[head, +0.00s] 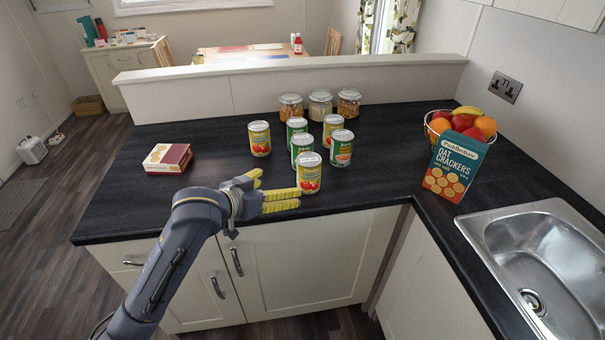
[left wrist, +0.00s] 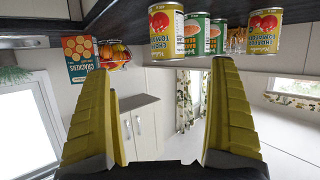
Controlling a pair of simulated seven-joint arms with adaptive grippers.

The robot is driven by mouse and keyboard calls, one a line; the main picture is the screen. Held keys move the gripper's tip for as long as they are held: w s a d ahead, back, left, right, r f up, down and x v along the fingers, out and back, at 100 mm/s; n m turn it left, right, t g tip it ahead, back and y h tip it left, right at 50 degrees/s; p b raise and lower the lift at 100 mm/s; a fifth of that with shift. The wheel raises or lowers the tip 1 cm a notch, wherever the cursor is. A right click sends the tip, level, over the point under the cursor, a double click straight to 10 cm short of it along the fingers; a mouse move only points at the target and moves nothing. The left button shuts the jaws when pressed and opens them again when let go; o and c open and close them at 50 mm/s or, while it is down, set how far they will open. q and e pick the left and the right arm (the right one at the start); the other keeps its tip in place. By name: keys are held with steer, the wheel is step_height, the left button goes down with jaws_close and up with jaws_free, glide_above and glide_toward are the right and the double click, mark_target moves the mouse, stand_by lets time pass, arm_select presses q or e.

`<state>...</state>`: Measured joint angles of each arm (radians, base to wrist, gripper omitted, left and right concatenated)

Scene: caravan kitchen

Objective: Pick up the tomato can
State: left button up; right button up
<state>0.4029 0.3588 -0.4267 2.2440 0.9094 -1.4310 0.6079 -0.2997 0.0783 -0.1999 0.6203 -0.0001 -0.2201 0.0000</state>
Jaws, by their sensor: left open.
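A yellow-labelled tomato can (head: 310,177) stands upright at the front of the can group, near the counter's front edge. A similar tomato can (head: 259,139) stands at the group's left. My left gripper (head: 279,186) is open and empty, its yellow fingers just left of the front can and apart from it. In the upside-down left wrist view, a tomato can (left wrist: 166,35) shows beyond the gap between the fingertips (left wrist: 160,68). A second tomato can (left wrist: 264,32) is at the upper right. My right gripper is not in view.
Green-labelled cans (head: 341,152) and others stand close behind the front can. Glass jars (head: 320,107) line the back ledge. A cracker box (head: 452,168), fruit bowl (head: 433,130) and sink (head: 540,255) are at right. A small box (head: 167,158) lies left, with bare counter (head: 215,150) between.

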mark_target(309, 170)
arm_select(q)
steer(key=x, duration=1.1)
steer(key=w+a+x, duration=0.1)
steer(key=x, duration=0.5)
steer(key=shift+w+d+r, duration=0.1)
steer(key=shift+w+r, duration=0.1)
steer(key=shift+r, duration=0.05)
steer(key=shift+r, duration=0.1)
steer(key=c, duration=1.7)
